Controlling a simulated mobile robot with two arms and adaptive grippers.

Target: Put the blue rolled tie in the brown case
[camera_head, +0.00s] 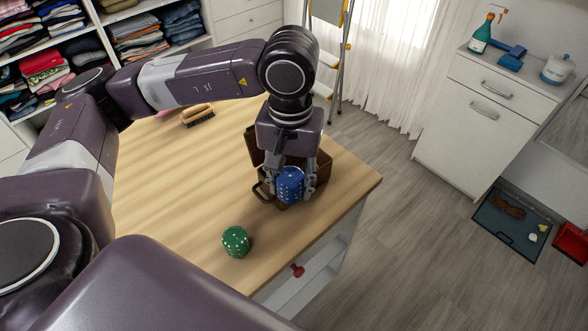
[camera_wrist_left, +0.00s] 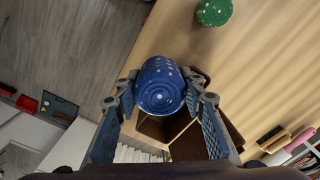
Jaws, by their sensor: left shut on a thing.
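The blue rolled tie (camera_head: 290,184) with white dots is held between the fingers of my left gripper (camera_head: 291,182). The tie also shows between the fingertips in the left wrist view (camera_wrist_left: 160,86). The open brown case (camera_head: 322,180) stands on the wooden table near its right corner. In the head view the tie is in front of the case, and in the wrist view the case (camera_wrist_left: 165,128) lies partly behind the tie and the fingers. I cannot tell if the tie touches the case. My right gripper is not in view.
A green dotted rolled tie (camera_head: 236,241) lies near the front edge of the wooden table (camera_head: 180,185). A brush (camera_head: 198,115) lies farther back. The table's middle is clear. A white cabinet (camera_head: 490,110) stands at the right, beyond open floor.

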